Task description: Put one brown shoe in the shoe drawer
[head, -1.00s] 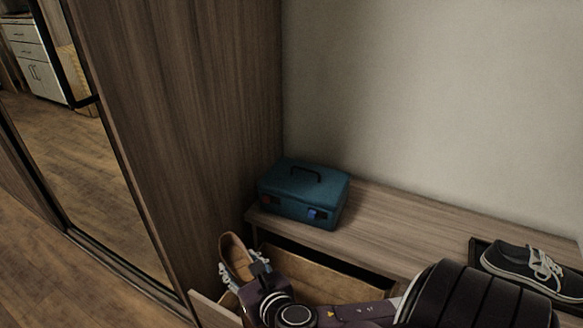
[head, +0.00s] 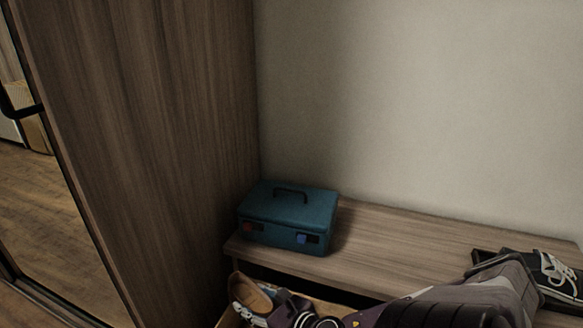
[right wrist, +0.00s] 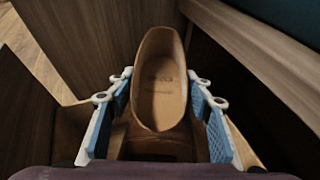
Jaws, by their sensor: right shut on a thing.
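A brown shoe (head: 254,293) is in my right gripper (head: 250,306) at the bottom of the head view. In the right wrist view the shoe (right wrist: 162,60) points its open heel end away from me, with the blue finger pads of the right gripper (right wrist: 159,92) on either side of it. The shoe drawer (head: 334,306) is pulled open below the bench. The shoe is at the drawer's left end; I cannot tell how far it is below the rim. My arm hides much of the drawer. My left gripper is not in view.
A teal case (head: 289,216) stands on the left end of the wooden bench (head: 400,243), above the drawer. A dark sneaker with white laces (head: 560,274) sits at the bench's right end, partly behind my arm. A tall wooden cabinet (head: 160,130) closes off the left side.

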